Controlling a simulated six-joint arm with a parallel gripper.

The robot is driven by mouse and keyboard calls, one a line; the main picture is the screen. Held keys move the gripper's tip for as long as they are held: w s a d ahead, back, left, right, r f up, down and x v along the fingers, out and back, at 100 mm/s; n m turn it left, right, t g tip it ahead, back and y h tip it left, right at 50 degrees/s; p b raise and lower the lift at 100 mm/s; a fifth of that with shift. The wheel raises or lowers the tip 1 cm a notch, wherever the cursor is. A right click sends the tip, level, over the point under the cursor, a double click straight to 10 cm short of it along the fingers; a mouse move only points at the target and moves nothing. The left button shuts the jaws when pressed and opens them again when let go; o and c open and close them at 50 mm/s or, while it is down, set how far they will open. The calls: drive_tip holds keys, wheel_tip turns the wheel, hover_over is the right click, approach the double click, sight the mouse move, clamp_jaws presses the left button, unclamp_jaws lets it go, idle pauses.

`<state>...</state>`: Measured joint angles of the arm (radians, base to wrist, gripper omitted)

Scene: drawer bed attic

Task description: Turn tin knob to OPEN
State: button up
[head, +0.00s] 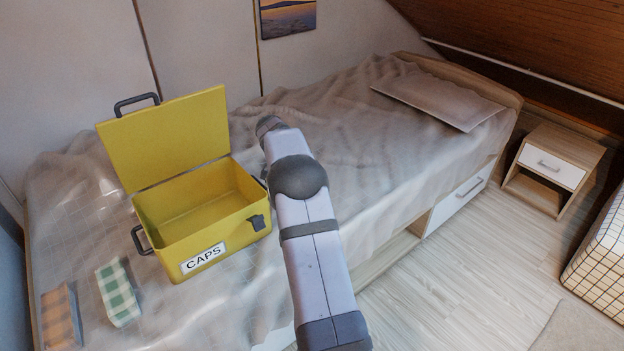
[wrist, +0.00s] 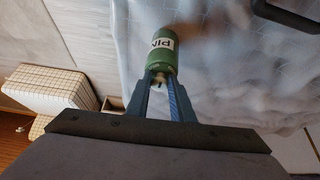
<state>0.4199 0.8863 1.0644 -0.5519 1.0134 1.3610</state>
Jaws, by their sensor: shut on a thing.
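In the wrist view, a green tin (wrist: 161,52) with a white label, its letters only partly legible, is beyond my fingertips. A small knob (wrist: 160,80) at its near end sits between the fingers. My gripper (wrist: 161,86) is shut on this knob. Any OPEN mark or the knob's turn angle cannot be made out. In the head view, my arm hides the gripper, and the green tin does not show.
A yellow box (head: 166,244) labelled CAPS stands on the bed (head: 370,160) with its lid up. A green checked block (head: 118,292) and an orange checked block (head: 60,316) lie at front left. A nightstand (head: 560,160) stands at right. The bed's middle right is clear.

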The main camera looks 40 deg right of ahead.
drive_tip(key=shift+a+f+m+g+p, duration=0.1)
drive_tip(key=shift+f+m+g+p, duration=0.1)
drive_tip(key=shift+m+g+p, duration=0.95)
drive_tip(key=shift+m+t+p, duration=0.25)
drive_tip(key=shift+t+p, duration=0.05)
drive_tip(key=shift+t, duration=0.05)
drive_tip(key=o, duration=0.9)
drive_tip(key=shift+r, duration=0.2)
drive_tip(key=shift+w+a+r, duration=0.1)
drive_tip(key=shift+r, duration=0.15)
drive_tip(key=shift+v, duration=3.3)
